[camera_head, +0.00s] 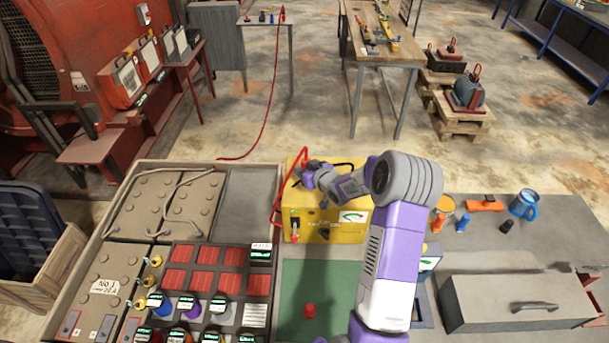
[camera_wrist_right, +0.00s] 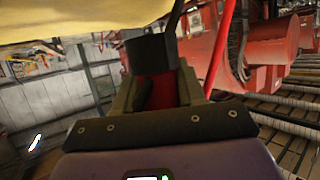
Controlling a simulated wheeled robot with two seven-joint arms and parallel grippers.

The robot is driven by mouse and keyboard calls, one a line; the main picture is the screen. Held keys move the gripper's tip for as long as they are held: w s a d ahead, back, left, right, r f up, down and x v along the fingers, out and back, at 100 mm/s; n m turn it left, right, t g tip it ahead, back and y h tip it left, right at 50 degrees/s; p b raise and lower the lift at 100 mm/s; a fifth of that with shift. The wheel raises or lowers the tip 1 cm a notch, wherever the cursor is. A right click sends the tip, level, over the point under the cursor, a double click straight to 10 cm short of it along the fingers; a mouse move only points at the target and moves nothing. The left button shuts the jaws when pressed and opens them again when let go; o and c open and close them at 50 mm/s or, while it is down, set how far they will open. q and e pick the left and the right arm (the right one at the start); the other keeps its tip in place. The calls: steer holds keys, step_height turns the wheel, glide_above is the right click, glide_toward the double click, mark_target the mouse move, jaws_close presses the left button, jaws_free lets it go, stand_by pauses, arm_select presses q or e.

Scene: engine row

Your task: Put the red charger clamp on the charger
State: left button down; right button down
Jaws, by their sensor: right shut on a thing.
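The yellow charger (camera_head: 330,233) stands on the bench, with a dial on its front and a red and light-coloured part at its front left. My right gripper (camera_head: 304,176) is above the charger's top left and is shut on the red charger clamp. In the right wrist view the clamp (camera_wrist_right: 160,92) shows as a red body with a dark upper part between the two fingers of the right gripper (camera_wrist_right: 159,88). The clamp is mostly hidden in the head view. A red cable (camera_head: 277,212) loops along the charger's left side. My left gripper is not in view.
A green mat (camera_head: 325,280) with a small red piece (camera_head: 309,311) lies in front of the charger. A panel of red blocks and several knobs is at left. A blue mug (camera_head: 524,204) and a grey case (camera_head: 515,303) are at right.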

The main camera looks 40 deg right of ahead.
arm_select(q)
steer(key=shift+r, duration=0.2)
arm_select(e)
step_height(320, 180, down, 4)
steer(key=shift+r, duration=0.2)
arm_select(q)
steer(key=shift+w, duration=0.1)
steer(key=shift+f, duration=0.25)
arm_select(e)
steer(key=shift+f, duration=0.15)
steer(key=c, duration=0.7)
jaws_free()
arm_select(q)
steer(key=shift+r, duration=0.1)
